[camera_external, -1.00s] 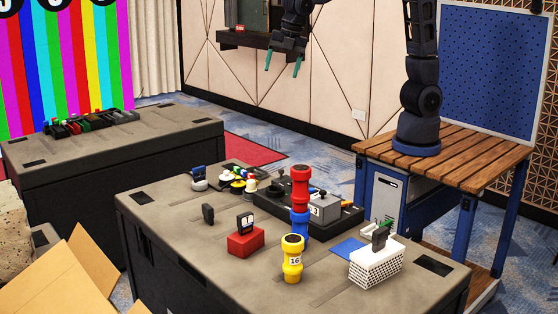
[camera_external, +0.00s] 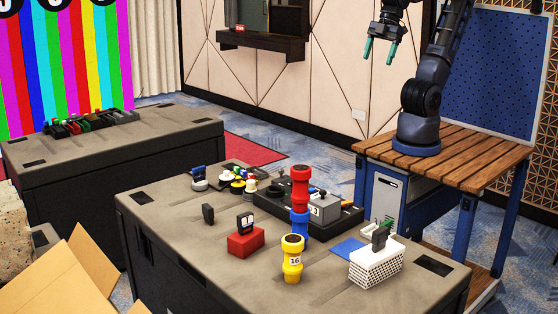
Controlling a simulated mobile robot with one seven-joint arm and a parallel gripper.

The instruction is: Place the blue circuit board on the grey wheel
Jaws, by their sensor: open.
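A small blue upright piece (camera_external: 198,171), which looks like the blue circuit board, stands on or against a grey round thing (camera_external: 200,185) near the dark table's back left corner. That round thing may be the grey wheel; both are small, and contact is unclear. A flat blue square (camera_external: 347,249) lies on the table beside a white basket; I cannot tell whether it is a board. My gripper (camera_external: 380,51) hangs high at the upper right, fingers pointing down. Its green-tipped fingers are apart and empty, well above the table in the picture.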

